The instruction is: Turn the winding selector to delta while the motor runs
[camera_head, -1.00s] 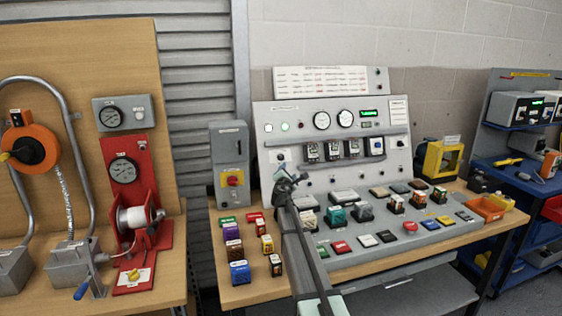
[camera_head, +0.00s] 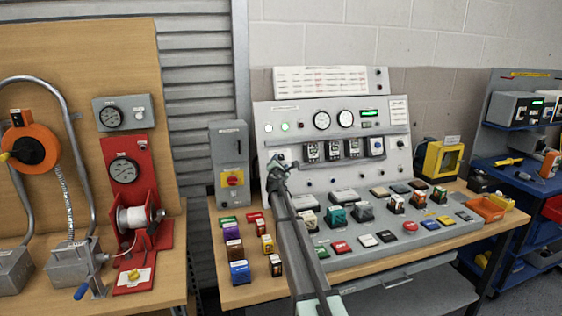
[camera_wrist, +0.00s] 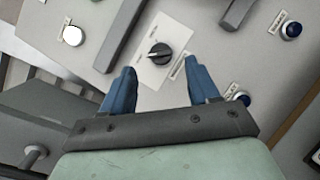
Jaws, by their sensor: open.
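The winding selector appears to be the black rotary knob (camera_wrist: 160,53) on a pale label plate (camera_wrist: 148,72) in the wrist view. Its light pointer mark faces left and slightly down in that picture; the plate's lettering is too small to read. My gripper (camera_wrist: 159,68) has its two blue fingers apart, one on each side below the knob, with nothing between them. The knob is just beyond the fingertips, apparently untouched. In the head view my gripper (camera_head: 276,164) is at the left part of the grey console (camera_head: 310,183) and hides the knob.
A dark bar (camera_wrist: 124,30) stands out from the panel. Several coloured blocks (camera_head: 233,249) stand front left.

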